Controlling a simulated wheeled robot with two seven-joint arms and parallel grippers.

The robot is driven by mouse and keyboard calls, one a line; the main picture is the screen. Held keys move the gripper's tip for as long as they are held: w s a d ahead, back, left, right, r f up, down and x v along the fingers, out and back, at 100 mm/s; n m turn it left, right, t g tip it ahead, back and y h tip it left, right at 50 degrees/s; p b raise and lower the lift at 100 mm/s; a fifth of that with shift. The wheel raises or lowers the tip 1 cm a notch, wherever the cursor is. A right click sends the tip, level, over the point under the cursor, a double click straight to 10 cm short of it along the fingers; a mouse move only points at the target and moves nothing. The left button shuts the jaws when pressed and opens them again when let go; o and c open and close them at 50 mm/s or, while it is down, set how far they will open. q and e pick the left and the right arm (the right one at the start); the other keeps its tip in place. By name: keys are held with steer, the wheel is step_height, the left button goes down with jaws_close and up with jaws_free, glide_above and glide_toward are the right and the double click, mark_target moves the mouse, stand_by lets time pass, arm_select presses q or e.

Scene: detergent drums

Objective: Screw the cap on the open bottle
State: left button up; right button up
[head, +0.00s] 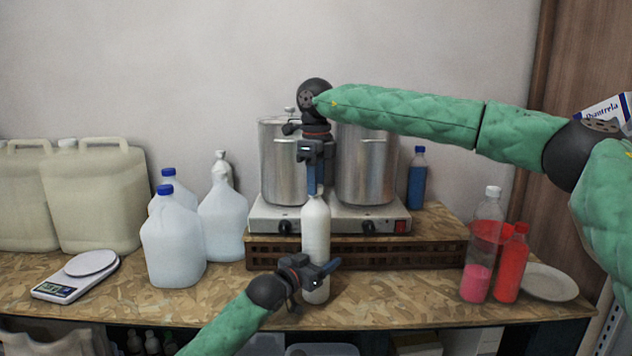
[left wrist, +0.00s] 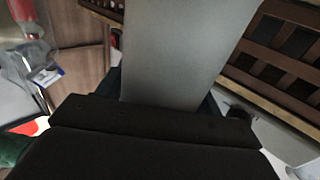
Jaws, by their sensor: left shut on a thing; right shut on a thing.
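The white bottle (head: 316,232) stands upright at the front of the table, before the hotplate. My left gripper (head: 318,274) is shut around its lower part from the front left. In the left wrist view the bottle's pale side (left wrist: 185,50) fills the space between the fingers. My right gripper (head: 316,180) points straight down above the bottle and is shut at its neck. A small white cap (head: 319,190) shows at its fingertips, right on the bottle's top. The fingers hide most of the cap, so I cannot tell how its threads sit.
Two steel pots (head: 366,165) stand on a hotplate (head: 262,215) on a wooden riser (head: 440,239) behind the bottle. Clear jugs (head: 172,245) and a scale (head: 62,284) are to the left. Red bottles (head: 512,265) and a plate (head: 552,284) are to the right.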

steer(key=o, duration=1.2)
steer(key=shift+c, duration=0.2)
step_height(320, 180, up, 12)
steer(key=shift+w, duration=0.1)
arm_select(q)
steer(key=o, duration=2)
